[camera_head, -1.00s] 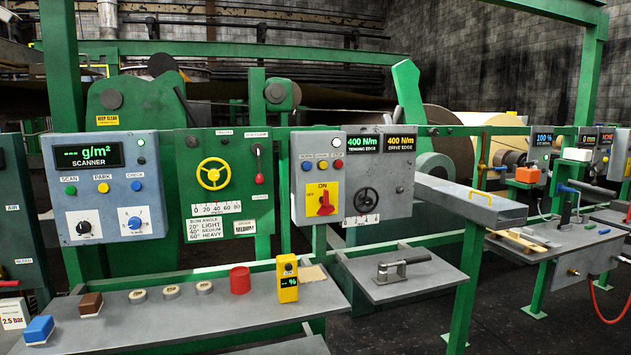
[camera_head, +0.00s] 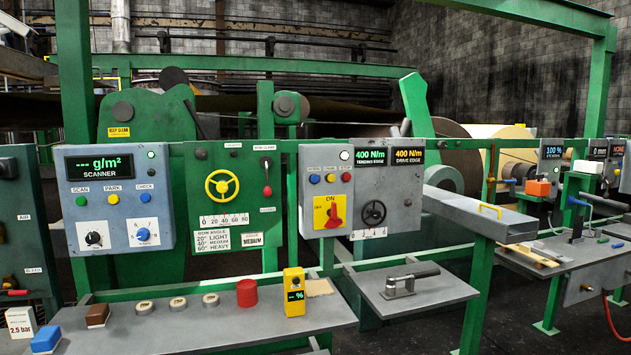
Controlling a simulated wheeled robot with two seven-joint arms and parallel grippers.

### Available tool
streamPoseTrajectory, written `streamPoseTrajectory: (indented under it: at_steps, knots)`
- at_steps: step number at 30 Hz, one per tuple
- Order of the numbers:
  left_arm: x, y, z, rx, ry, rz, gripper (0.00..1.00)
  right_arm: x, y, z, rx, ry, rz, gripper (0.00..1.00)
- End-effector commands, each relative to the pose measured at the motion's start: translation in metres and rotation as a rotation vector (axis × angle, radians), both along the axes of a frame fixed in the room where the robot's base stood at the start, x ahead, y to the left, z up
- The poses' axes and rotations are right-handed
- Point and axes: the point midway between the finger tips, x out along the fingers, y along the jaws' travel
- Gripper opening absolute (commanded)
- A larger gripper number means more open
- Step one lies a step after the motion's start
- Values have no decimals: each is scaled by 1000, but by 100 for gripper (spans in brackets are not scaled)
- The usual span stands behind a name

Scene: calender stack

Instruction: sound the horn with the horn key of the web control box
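The grey web control box (camera_head: 326,190) hangs on the green rail near the middle of the picture. Three round keys sit in a row on it: blue (camera_head: 314,179), yellow (camera_head: 330,178) and red (camera_head: 346,177). Small labels stand above the keys; they are too small to read surely, so I cannot tell for certain which is the horn key. A pale round lamp (camera_head: 345,156) is above them. A red rotary switch (camera_head: 334,212) on a yellow plate is below, by the word ON. Neither of my grippers is in view.
The tension panel (camera_head: 388,185) adjoins the box on its right. A green panel with a yellow handwheel (camera_head: 222,186) and the scanner box (camera_head: 118,205) are left. Below, a grey shelf (camera_head: 215,335) bears a yellow meter (camera_head: 294,293) and red cup (camera_head: 247,292); another shelf (camera_head: 440,297) holds a handled tool (camera_head: 410,280).

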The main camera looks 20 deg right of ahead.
Motion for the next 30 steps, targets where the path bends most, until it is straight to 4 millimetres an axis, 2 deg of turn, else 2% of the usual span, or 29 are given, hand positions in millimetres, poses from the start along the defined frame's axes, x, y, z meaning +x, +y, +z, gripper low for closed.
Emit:
streamPoseTrajectory:
  at_steps: [1,4,30]
  knots:
    - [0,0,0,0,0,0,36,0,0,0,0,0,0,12]
    - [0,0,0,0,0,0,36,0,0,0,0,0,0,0]
    - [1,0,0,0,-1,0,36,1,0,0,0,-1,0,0]
